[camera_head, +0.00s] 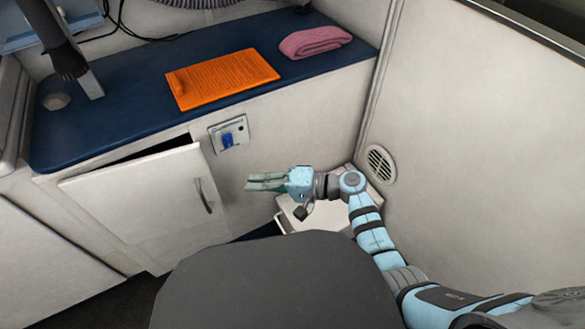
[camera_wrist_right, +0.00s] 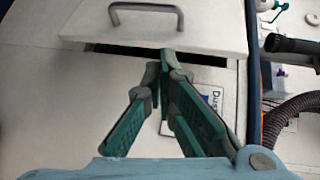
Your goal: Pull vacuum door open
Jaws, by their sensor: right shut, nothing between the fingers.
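The white vacuum door (camera_head: 130,205) in the cabinet front stands ajar, with a dark gap along its top edge. Its grey bar handle (camera_head: 204,195) is near its right edge and also shows at the top of the right wrist view (camera_wrist_right: 146,8). My right gripper (camera_head: 248,183) is shut and empty, to the right of the handle and apart from it. In the right wrist view its fingertips (camera_wrist_right: 167,62) show in front of the dark gap beside the door's edge (camera_wrist_right: 190,40); I cannot tell whether they touch it. My left gripper is not in view.
A panel with a blue knob (camera_head: 228,135) is on the cabinet front right of the door. An orange board (camera_head: 222,78) and a folded pink towel (camera_head: 315,41) lie on the blue countertop (camera_head: 110,125). A white wall with a round vent (camera_head: 381,165) bounds the right side.

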